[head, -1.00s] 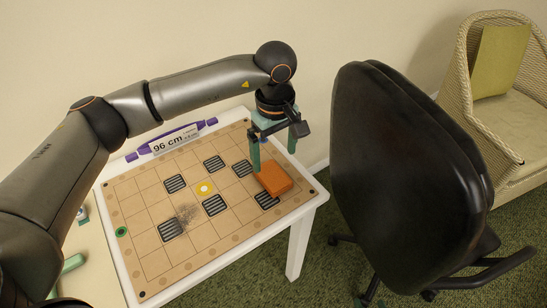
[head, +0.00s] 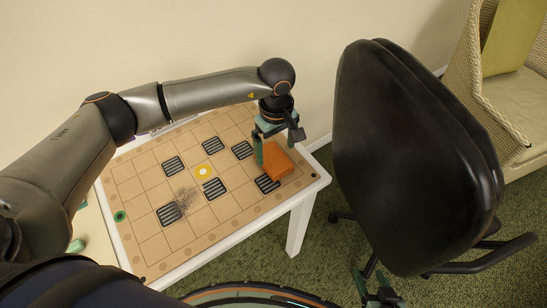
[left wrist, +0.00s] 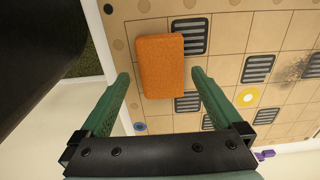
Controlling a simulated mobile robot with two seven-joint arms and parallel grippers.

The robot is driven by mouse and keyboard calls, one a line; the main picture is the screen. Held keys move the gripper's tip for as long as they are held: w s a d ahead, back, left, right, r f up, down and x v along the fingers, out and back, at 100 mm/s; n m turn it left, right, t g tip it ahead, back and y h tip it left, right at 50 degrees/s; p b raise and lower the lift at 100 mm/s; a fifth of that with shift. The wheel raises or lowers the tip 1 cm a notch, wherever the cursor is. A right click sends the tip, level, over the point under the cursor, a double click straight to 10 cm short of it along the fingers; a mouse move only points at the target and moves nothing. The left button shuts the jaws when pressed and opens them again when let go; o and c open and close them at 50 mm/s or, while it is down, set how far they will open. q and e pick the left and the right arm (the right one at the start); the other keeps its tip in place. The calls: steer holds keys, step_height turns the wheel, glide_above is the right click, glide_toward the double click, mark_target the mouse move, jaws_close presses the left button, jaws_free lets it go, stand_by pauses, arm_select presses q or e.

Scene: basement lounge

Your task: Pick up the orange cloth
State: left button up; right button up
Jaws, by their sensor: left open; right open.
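The orange cloth (head: 282,163) is a folded, block-like pad lying on the tan grid board (head: 150,180) near the right end of the white table. My left gripper (head: 274,146) points down over the cloth, open and empty. In the left wrist view the cloth (left wrist: 160,62) lies ahead of and between the two green fingers (left wrist: 160,76), with gaps on both sides. Its near end reaches between the fingertips. I cannot tell the exact height of the tips above it.
A black office chair (head: 400,150) stands close to the table's right side. A wicker armchair (head: 510,110) is behind it. The wall runs along the table's far edge. Dark striped squares and a yellow ring (head: 204,172) mark the board, whose middle is clear of objects.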

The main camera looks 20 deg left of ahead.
mark_target(275, 159)
arm_select(q)
step_height(275, 159, down, 4)
steer(key=shift+s+r, duration=0.1)
steer(key=shift+r, duration=0.15)
steer(key=c, duration=1.2)
steer(key=shift+o, duration=0.2)
steer(key=shift+r, duration=0.1)
steer(key=shift+r, duration=0.5)
steer(key=s+d+r+b, duration=0.1)
steer(key=s+d+r, duration=0.4)
steer(key=s+r, duration=0.7)
steer(key=shift+s, duration=0.5)
